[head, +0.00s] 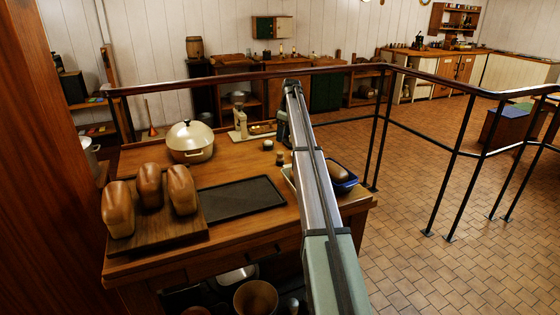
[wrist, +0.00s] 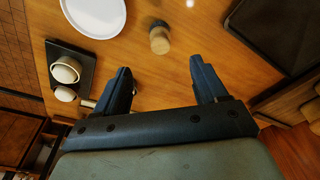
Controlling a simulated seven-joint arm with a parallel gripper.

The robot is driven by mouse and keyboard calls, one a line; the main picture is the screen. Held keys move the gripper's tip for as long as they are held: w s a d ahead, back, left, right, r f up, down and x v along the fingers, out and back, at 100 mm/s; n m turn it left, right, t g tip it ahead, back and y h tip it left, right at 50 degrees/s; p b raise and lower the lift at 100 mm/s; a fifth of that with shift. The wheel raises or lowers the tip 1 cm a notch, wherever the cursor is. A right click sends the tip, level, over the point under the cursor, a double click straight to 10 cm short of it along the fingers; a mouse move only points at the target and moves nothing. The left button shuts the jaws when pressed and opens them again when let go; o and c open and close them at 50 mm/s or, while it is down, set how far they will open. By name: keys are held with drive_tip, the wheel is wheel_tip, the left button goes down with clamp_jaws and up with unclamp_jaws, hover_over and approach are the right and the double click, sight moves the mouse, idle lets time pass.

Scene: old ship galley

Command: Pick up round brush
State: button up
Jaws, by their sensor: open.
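A small round brush-like thing (wrist: 159,38), with a tan body and a darker top, stands on the wooden table in the wrist view. My gripper (wrist: 160,65) is open and empty. In the wrist view the brush is just beyond the fingertips, about midway between the two fingers and not touching them. In the head view my arm crosses the table and hides part of it, and the fingers are hard to make out.
A white lidded pot (head: 190,141), a scale (head: 240,122), a black tray (head: 240,197) and a board with bread loaves (head: 150,230) surround the spot. A black railing (head: 375,130) runs behind the table.

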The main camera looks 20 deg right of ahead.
sight(280, 152)
drive_tip(key=f, duration=0.5)
drive_tip(key=w+f, duration=0.1)
drive_tip(key=f, duration=0.1)
drive_tip(key=shift+a+f, duration=0.35)
drive_tip(key=shift+f, duration=0.05)
drive_tip(key=shift+w+a+f, duration=0.1)
drive_tip(key=shift+f, duration=0.75)
drive_tip(key=shift+w+a+f, duration=0.15)
drive_tip(key=shift+f, duration=0.65)
drive_tip(key=shift+w+a+f, duration=0.1)
drive_tip(key=shift+f, duration=0.75)
drive_tip(key=c, duration=1.1)
drive_tip(key=shift+c, duration=0.2)
drive_tip(key=shift+r, duration=0.15)
wheel_tip(280, 152, up, 10)
drive_tip(key=shift+f, duration=0.1)
